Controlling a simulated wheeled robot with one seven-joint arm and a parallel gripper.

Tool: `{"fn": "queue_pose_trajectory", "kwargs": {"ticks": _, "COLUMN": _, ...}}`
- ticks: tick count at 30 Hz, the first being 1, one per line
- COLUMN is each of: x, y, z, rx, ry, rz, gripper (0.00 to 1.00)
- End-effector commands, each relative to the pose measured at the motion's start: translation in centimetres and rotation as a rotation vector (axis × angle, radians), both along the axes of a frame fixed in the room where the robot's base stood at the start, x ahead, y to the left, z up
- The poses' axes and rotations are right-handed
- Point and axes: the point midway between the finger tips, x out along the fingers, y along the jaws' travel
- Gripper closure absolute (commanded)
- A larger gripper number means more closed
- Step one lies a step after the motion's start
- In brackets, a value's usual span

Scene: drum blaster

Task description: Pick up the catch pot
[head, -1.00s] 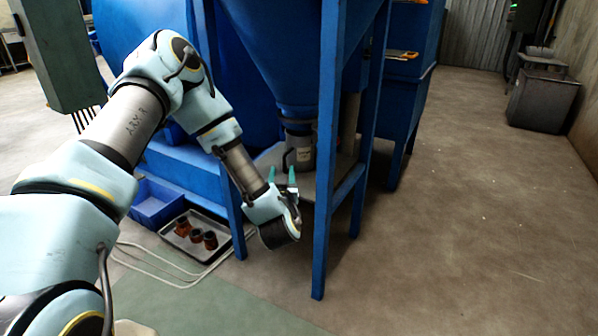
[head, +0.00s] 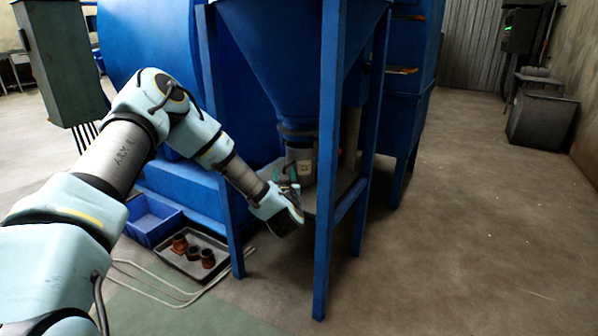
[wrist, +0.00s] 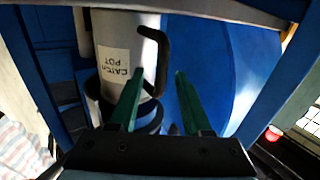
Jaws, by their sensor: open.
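The catch pot (wrist: 122,50) is a pale grey cylinder with a white printed label and a black handle (wrist: 160,50) on its side. In the head view the pot (head: 301,158) stands upright under the blue hopper's outlet, inside the blue frame. My gripper (wrist: 158,82) has two green fingers, open and empty. In the wrist view the fingers point toward the handle, its lower end appearing near the gap between them. I cannot tell whether they touch it. In the head view my gripper (head: 285,174) is at the pot's near left side, partly overlapping it.
Blue frame legs (head: 326,200) stand close to the right of my gripper. The blue hopper (head: 290,60) is above. A tray (head: 172,262) with several rusty pieces and a blue bin (head: 150,222) lie on the floor at left. The floor at right is clear.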

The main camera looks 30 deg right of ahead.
Motion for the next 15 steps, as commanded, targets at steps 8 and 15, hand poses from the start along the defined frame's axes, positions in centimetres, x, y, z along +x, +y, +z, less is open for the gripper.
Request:
{"fn": "queue_pose_trajectory", "kwargs": {"ticks": 8, "x": 0.27, "y": -0.16, "z": 0.07, "rx": 0.000, "ry": 0.000, "rz": -0.001, "gripper": 0.51}}
{"fn": "queue_pose_trajectory", "kwargs": {"ticks": 15, "x": 0.25, "y": -0.14, "z": 0.05, "rx": 0.000, "ry": 0.000, "rz": 0.000, "gripper": 0.78}}
